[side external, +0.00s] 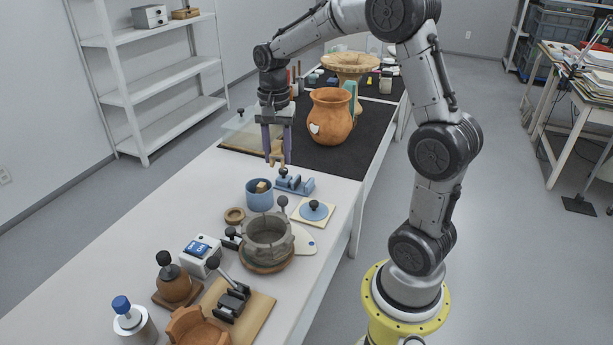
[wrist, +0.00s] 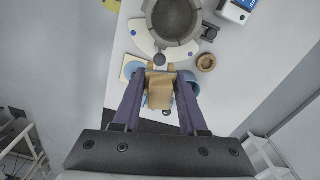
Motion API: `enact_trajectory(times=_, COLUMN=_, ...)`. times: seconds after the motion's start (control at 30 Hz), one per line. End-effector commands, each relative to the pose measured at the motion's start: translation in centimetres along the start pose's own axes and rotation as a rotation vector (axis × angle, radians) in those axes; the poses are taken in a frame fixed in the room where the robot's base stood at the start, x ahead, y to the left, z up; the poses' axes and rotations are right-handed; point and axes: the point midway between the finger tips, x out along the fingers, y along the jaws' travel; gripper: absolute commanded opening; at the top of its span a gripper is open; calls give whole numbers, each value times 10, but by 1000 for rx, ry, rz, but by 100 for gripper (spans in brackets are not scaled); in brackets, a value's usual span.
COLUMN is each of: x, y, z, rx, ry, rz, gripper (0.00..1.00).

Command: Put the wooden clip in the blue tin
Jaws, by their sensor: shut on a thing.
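My gripper (side external: 276,158) is shut on a tan wooden clip (side external: 274,150), held above the table beyond the blue tin. In the wrist view the clip (wrist: 160,90) sits between my two purple fingers. The blue tin (side external: 259,197) stands upright on the white table, nearer the side camera than the clip. A tan wooden piece (side external: 262,187) shows inside the tin's mouth. In the wrist view the tin (wrist: 193,86) is mostly hidden behind the right finger.
A blue clamp-like fixture (side external: 294,184) lies below the gripper, right of the tin. A blue disc on a cream plate (side external: 314,210), a grey ring-shaped vessel (side external: 268,237) and a small brown ring (side external: 235,215) are nearby. A terracotta jar (side external: 330,117) stands on the black mat behind.

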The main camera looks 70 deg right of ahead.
Motion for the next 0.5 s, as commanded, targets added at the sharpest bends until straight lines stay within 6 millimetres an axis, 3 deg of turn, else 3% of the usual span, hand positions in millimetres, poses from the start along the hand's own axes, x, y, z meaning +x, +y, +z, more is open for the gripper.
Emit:
enact_trajectory(times=0.1, x=8, y=-30, z=-29, rx=67, ry=0, rz=3, gripper=20)
enact_trajectory(times=0.27, x=26, y=-65, z=-64, rx=147, ry=1, rz=5, gripper=20)
enact_trajectory(times=0.5, x=76, y=-105, z=-111, rx=232, ry=2, rz=7, gripper=20)
